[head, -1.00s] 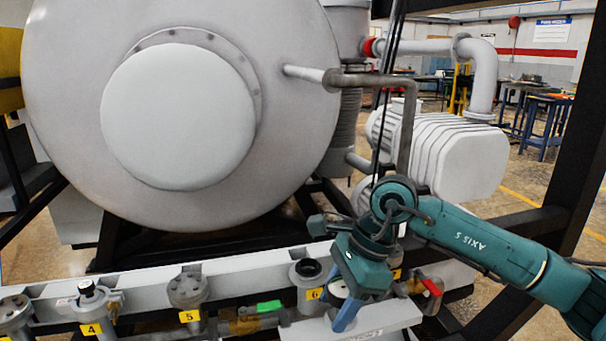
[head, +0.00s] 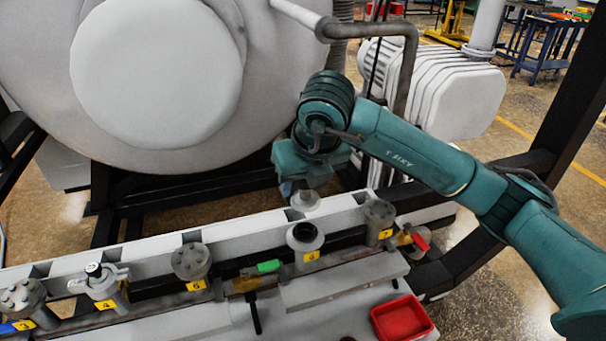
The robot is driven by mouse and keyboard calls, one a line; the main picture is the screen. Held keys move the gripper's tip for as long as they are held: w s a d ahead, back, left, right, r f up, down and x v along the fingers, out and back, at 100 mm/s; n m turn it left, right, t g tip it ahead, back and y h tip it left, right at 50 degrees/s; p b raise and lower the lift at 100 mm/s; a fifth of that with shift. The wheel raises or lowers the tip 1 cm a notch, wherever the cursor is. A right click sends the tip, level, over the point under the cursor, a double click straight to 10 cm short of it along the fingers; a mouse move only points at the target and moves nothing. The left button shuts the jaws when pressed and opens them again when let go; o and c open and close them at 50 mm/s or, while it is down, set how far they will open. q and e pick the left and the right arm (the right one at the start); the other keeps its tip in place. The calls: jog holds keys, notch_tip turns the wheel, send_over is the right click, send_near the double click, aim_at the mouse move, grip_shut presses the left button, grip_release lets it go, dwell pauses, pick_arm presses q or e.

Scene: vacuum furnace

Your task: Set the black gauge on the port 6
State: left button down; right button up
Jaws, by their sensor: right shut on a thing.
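Port 6 (head: 305,236) stands on the grey manifold pipe in the head view, with a dark open top and a yellow label 6 below it. My right gripper (head: 300,188) is just behind and above port 6, pointing down, shut on the gauge (head: 306,202). Only a pale round part of the gauge shows under the gripper; its black body and dial are hidden. The gauge appears apart from the port opening. My left gripper is not in view.
Port 5 (head: 191,261) and port 7 (head: 379,214) flank port 6 with bolted tops. A green-handled valve (head: 262,268) and red-handled valve (head: 417,240) sit on the pipe. A red tray (head: 402,318) lies in front. The large furnace door (head: 160,75) stands behind.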

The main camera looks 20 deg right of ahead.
aim_at(304, 226)
jog(key=shift+f+b, duration=0.45)
jog(key=shift+f, duration=0.6)
jog(key=shift+f+b, duration=0.5)
jog(key=shift+f, duration=0.75)
jog(key=shift+f+b, duration=0.55)
jog(key=shift+f, duration=0.75)
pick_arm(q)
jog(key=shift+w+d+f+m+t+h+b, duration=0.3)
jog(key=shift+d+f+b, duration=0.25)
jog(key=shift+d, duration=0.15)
pick_arm(e)
jog(key=shift+f, duration=0.35)
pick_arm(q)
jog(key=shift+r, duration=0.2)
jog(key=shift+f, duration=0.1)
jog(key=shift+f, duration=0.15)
pick_arm(e)
jog(key=o, duration=1.2)
jog(key=shift+f, duration=0.1)
